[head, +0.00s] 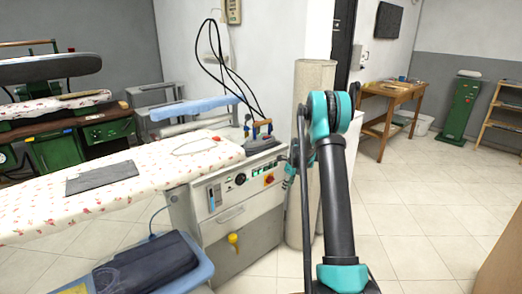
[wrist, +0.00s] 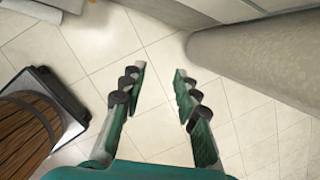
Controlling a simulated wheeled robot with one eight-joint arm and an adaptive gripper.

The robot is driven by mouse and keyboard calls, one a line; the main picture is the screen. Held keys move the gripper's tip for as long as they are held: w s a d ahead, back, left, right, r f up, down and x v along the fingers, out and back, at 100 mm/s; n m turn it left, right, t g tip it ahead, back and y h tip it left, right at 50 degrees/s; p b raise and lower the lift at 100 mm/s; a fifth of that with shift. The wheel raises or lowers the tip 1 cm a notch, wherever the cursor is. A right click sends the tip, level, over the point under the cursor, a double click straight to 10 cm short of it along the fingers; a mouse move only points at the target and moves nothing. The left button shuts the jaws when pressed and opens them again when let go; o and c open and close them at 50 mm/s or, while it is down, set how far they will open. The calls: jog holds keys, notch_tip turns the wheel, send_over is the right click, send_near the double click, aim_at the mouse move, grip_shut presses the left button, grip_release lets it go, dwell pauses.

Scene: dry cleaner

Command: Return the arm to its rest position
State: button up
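My arm (head: 335,195) rises from the bottom of the head view and bends at a teal joint in front of a beige column. My gripper (wrist: 158,75) shows in the wrist view with its two fingers apart. Nothing is between the fingers except the tiled floor below.
The ironing station (head: 238,210) with its floral board (head: 120,200) stands left of my arm. A beige rolled column (head: 304,240) is close behind the arm. A wooden table (head: 390,93) stands at the back. Tiled floor (head: 425,200) is clear to the right.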

jog(key=s+a+r+n, duration=0.1)
jog(key=s+r+n, duration=0.6)
jog(key=s, duration=0.4)
jog(key=s+a+r+n, duration=0.2)
jog(key=s+r+n, duration=0.4)
jog(key=s, duration=0.5)
jog(key=s+f+n+t+h, duration=0.1)
jog(key=s+f+n, duration=0.1)
jog(key=s+n, duration=1.2)
jog(key=s, duration=1.2)
jog(key=shift+a+f+t+h, duration=0.3)
jog(key=shift+f, duration=0.1)
